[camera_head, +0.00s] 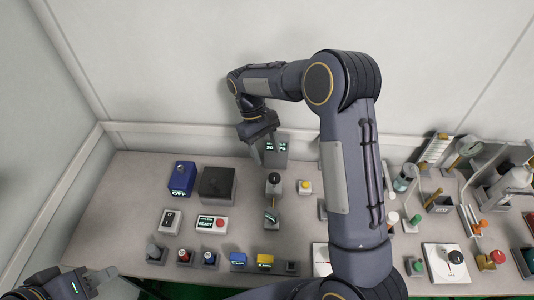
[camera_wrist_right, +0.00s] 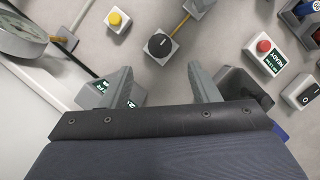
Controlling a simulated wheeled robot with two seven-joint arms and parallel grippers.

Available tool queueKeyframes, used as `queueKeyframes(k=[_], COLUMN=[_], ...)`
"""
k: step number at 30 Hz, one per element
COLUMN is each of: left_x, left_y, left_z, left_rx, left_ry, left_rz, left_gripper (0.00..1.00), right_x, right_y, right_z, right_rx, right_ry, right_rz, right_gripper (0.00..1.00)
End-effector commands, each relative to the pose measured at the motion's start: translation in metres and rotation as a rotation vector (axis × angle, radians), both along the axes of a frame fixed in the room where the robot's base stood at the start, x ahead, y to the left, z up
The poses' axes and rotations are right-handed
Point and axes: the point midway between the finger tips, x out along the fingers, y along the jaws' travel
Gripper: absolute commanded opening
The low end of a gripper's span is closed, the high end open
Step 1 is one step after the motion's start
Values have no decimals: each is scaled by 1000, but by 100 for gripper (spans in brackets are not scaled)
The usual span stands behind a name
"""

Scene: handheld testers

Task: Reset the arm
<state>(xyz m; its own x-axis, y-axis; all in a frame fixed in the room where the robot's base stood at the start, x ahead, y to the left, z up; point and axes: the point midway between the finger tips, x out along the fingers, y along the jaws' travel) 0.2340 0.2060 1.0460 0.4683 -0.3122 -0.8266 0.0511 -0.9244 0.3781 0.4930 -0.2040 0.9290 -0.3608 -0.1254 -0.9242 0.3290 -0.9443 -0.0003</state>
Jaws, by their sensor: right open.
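My right arm rises through the middle of the head view and bends left. Its right gripper (camera_head: 262,150) points down over the back of the bench (camera_head: 130,185), in front of a grey display box (camera_head: 280,152) with green digits. In the right wrist view the right gripper (camera_wrist_right: 160,82) has its two grey fingers apart with nothing between them.
A blue box (camera_head: 182,178), a dark grey box (camera_head: 217,184) and a white box with a red button (camera_head: 212,224) stand left of the right gripper. Small switches line the front.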

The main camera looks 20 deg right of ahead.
Motion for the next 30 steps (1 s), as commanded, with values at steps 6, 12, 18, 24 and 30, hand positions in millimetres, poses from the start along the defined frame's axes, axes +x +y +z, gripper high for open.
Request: queueKeyframes(k=[6, 12, 18, 24, 30], left_x=[0, 0, 0, 0, 0], left_y=[0, 0, 0, 0, 0], left_z=[0, 0, 0, 0, 0], left_rx=[0, 0, 0, 0, 0], left_ry=[0, 0, 0, 0, 0], left_rz=[0, 0, 0, 0, 0], left_gripper=[36, 36, 36, 36, 36], right_x=[0, -3, -35, -99, -170], right_y=[0, -2, -19, -31, -28], right_z=[0, 6, 55, 107, 132], right_rx=[0, 8, 99, 232, 345], right_ry=[0, -12, -130, -315, -508], right_rz=[0, -9, -94, -220, -344], right_gripper=[55, 55, 55, 55, 55])
